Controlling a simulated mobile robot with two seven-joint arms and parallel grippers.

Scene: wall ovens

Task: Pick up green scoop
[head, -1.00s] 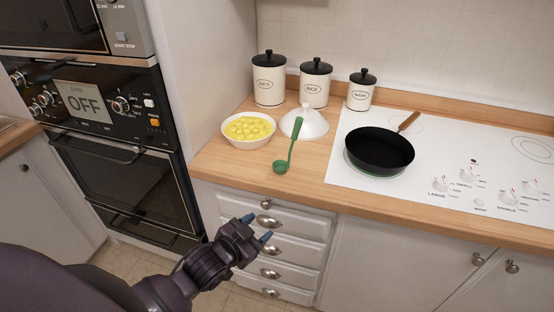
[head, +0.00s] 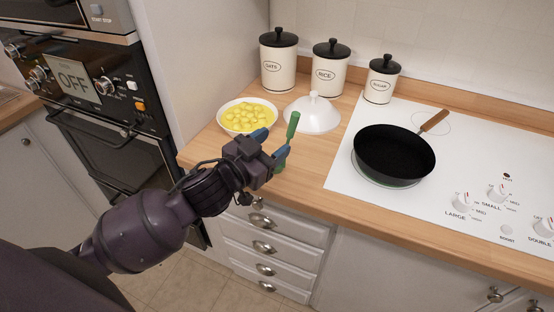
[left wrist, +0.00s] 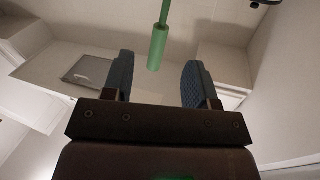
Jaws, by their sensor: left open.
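The green scoop (head: 292,128) is on the wooden counter in the head view, its handle leaning up toward the white lid. Its lower part is hidden behind my left gripper (head: 272,143). My left gripper is open, at the counter's front edge, with its blue fingertips close to the scoop. In the left wrist view the green handle (left wrist: 158,45) shows between and beyond the two open fingers (left wrist: 153,80). The fingers do not appear to touch the handle. My right gripper is not in view.
A bowl of yellow pieces (head: 233,119) stands just behind my left gripper. A white lid (head: 313,115) stands beside the scoop handle. A black pan (head: 394,155) sits on the white cooktop (head: 343,177) to the right. Drawers (head: 262,225) are below the counter edge.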

